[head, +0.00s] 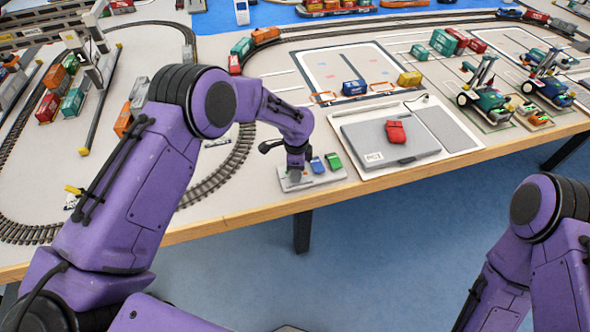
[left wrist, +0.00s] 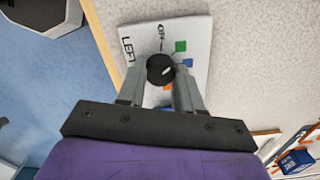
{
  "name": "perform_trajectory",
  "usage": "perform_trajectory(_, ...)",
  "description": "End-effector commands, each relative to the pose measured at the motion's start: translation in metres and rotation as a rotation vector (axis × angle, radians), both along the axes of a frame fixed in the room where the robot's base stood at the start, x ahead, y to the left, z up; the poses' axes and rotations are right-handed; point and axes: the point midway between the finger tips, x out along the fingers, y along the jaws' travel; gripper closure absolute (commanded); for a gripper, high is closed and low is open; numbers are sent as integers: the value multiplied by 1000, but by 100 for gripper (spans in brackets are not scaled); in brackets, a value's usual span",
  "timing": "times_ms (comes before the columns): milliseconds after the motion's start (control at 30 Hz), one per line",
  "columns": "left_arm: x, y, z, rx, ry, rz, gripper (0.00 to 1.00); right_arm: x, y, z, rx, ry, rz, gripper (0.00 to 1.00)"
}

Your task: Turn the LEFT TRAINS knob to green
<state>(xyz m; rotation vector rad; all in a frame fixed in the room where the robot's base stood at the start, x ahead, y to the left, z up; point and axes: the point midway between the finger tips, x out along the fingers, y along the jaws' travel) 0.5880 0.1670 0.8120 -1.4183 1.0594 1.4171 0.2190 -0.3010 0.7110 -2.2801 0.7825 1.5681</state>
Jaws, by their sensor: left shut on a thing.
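The LEFT TRAINS knob (left wrist: 160,66) is black and round with a short white mark. My left gripper (left wrist: 161,75) is shut on the knob, one grey finger on each side. In the head view my left gripper (head: 295,171) reaches down onto the panel (head: 322,178) at the table's front edge, hiding the knob.
A grey case (head: 365,145) with a red block (head: 396,132) lies farther right. Curved track (head: 215,180) runs to the left. My right arm is clear of the table.

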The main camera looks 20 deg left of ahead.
Motion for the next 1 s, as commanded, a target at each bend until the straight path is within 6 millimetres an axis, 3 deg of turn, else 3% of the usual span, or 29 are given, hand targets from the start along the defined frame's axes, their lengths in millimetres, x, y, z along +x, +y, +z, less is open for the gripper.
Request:
perform_trajectory(233, 0, -1, 0, -1, 1, 0, 96, 0, 0, 0, 0, 0, 0, 57)
perform_trajectory(267, 0, -1, 0, -1, 1, 0, 56, 0, 0, 0, 0, 0, 0, 57)
perform_trajectory(300, 0, -1, 0, -1, 1, 0, 43, 0, 0, 0, 0, 0, 0, 57)
perform_trajectory(333, 0, -1, 0, -1, 1, 1, 40, 0, 0, 0, 0, 0, 0, 57)
perform_trajectory(667, 0, 0, 5, -1, -1, 2, 40, 0, 0, -2, 0, 0, 0, 57)
perform_trajectory(1000, 0, 0, 78, -1, -3, 2, 40, 0, 0, -17, 0, 0, 0, 57)
